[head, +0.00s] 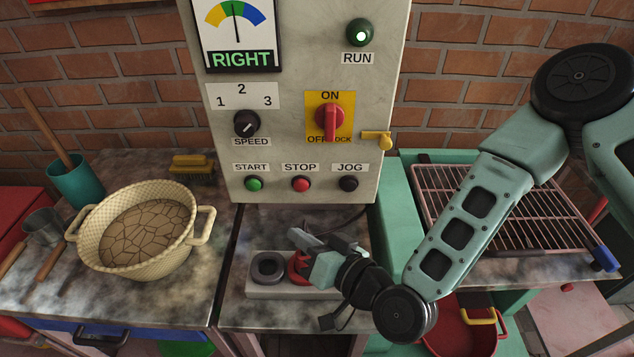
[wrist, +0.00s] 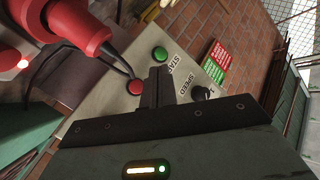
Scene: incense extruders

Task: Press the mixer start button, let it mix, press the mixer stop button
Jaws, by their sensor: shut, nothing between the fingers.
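The grey control panel (head: 225,120) stands upright in the middle of the head view. Its lower row has a green START button (head: 254,184), a red STOP button (head: 301,184) and a black JOG button (head: 348,184). The RUN lamp (head: 361,33) glows. My gripper (head: 296,236) is shut and empty, below the button row and apart from it, pointing up and left. In the wrist view, the shut fingers (wrist: 158,78) appear between the red button (wrist: 135,87) and the SPEED knob (wrist: 203,93), with the green button (wrist: 160,53) just beyond the tips.
A grey block with a black ring (head: 268,267) and a red part (head: 299,266) sits under my gripper. A yellow lever (head: 377,140) sticks out from the panel's right edge. A cream bowl (head: 130,258) stands on the left counter. A wire rack (head: 500,208) lies at right.

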